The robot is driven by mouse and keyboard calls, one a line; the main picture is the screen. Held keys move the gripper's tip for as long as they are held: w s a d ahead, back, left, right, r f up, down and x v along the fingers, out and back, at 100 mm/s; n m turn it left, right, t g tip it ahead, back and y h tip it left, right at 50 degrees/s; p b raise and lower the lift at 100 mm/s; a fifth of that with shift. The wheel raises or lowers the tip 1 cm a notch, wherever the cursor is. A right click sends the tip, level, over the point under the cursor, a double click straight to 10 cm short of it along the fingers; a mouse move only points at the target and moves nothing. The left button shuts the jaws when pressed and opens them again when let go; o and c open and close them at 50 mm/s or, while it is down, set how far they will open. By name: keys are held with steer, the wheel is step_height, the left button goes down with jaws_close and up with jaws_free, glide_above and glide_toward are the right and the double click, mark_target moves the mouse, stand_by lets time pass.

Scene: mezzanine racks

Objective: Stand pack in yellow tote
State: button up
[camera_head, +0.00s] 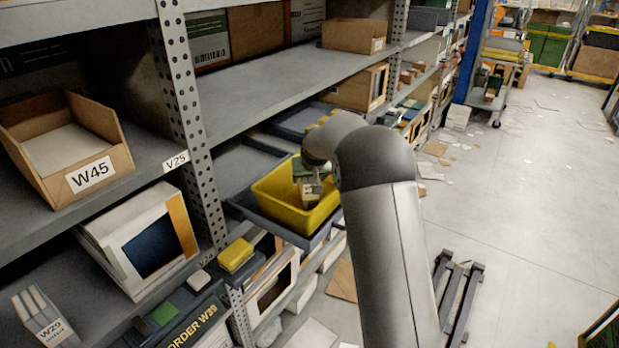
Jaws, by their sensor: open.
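The yellow tote (277,209) stands on a grey tray at the middle shelf's front edge, right of the perforated upright. My arm reaches over it from the right, and my gripper (311,188) points down into the tote's right part. The gripper is small here and partly hidden by my own arm; its jaws are open. A pale and greenish pack (309,197) shows inside the tote, close under the jaws. Whether it stands upright or leans, and whether the jaws touch it, I cannot tell. The tote's far right side is hidden behind my arm.
A cardboard bin marked W45 (110,165) sits on the left shelf. A yellow box (236,255) lies on the lower shelf, left of the tote. The upright (187,110) stands close to the tote. The shelf above the tote is mostly clear; papers litter the floor.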

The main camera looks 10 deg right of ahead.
steer(key=b+v, duration=0.1)
steer(key=v, duration=1.1)
steer(key=s+f+g, duration=0.2)
steer(key=s+f, duration=0.1)
steer(key=s, duration=1.1)
steer(key=s+a+f+g, duration=0.1)
steer(key=s+f+g, duration=0.1)
steer(key=s, duration=1.2)
steer(key=s+f+g, duration=0.2)
steer(key=s+f, duration=0.1)
steer(key=s, duration=1.1)
steer(key=shift+a+f, duration=0.2)
steer(key=shift+f, duration=0.1)
